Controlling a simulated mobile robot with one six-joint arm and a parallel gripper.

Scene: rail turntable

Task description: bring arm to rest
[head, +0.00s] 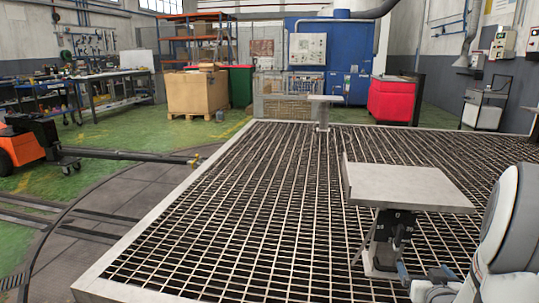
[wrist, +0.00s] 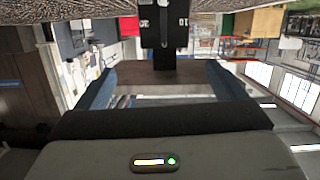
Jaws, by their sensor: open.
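My gripper (head: 424,275) is low at the right of the head view, beside the foot of a small stand. It also shows in the wrist view (wrist: 162,76), its two blue fingers spread wide with nothing held between them. A black box with white number marks (head: 392,228) sits under a flat grey plate (head: 408,184) on the stand. The box appears upside down in the wrist view (wrist: 164,26), beyond the fingertips, with a grey lever or pointer on its face. The gap between fingers and box cannot be judged exactly.
The stand rises from a wide grated platform (head: 230,230) with a pale rim. A second small stand (head: 323,104) is at its far side. Beyond are a cardboard box (head: 197,92), a red bin (head: 393,98) and a blue cabinet (head: 330,62). The grating's left part is clear.

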